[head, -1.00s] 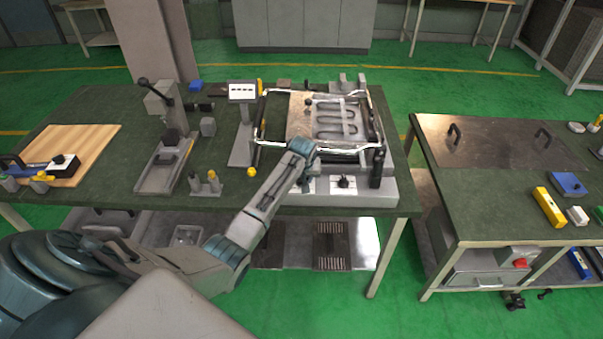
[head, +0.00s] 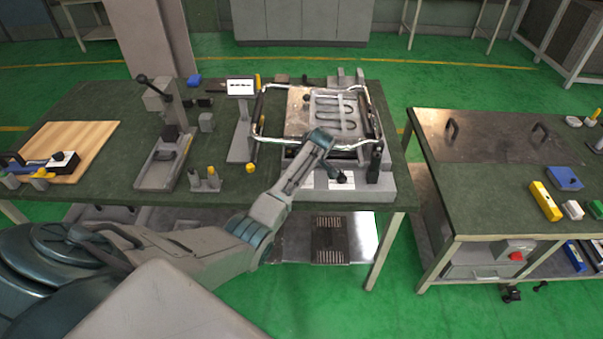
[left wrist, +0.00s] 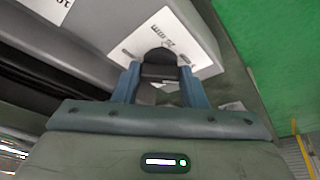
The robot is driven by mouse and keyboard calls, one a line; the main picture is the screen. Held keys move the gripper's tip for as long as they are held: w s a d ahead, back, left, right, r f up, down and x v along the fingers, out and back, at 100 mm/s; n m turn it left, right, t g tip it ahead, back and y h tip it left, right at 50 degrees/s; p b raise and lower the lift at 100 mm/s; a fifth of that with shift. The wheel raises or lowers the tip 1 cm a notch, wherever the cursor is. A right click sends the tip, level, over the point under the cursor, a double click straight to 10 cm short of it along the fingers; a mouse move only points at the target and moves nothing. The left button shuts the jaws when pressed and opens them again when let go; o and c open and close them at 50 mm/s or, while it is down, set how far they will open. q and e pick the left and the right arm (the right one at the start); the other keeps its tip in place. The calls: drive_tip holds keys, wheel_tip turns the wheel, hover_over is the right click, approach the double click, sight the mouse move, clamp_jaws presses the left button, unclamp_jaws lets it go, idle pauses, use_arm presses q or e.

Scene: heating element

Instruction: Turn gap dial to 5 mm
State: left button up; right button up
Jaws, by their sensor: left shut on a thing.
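The gap dial, a black knob (left wrist: 158,66), sits on a white scale plate (left wrist: 190,48) on the grey front face of the heating-element machine. It also shows in the head view (head: 342,178). Printed "mm" text shows beside the knob in the left wrist view; the pointer position cannot be read. My left gripper (left wrist: 160,84) is shut on the knob, with one blue finger on each side of it. In the head view my left gripper (head: 335,172) reaches the machine's front from the left, partly covering the plate. My right gripper is not in view.
A bent heating element (head: 335,110) lies on top of the machine inside a silvery tube frame (head: 285,138). A black handle (head: 375,163) stands right of the dial. A small display on a stand (head: 241,88) and a lever press (head: 165,135) stand to the left.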

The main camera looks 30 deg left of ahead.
use_arm(q)
drive_tip(key=shift+w+r, duration=0.1)
idle(0.4)
drive_tip(key=o, duration=1)
drive_tip(key=b+v, duration=0.3)
drive_tip(key=v, duration=0.7)
drive_tip(key=shift+d+r, duration=0.2)
drive_tip(key=shift+r, duration=0.1)
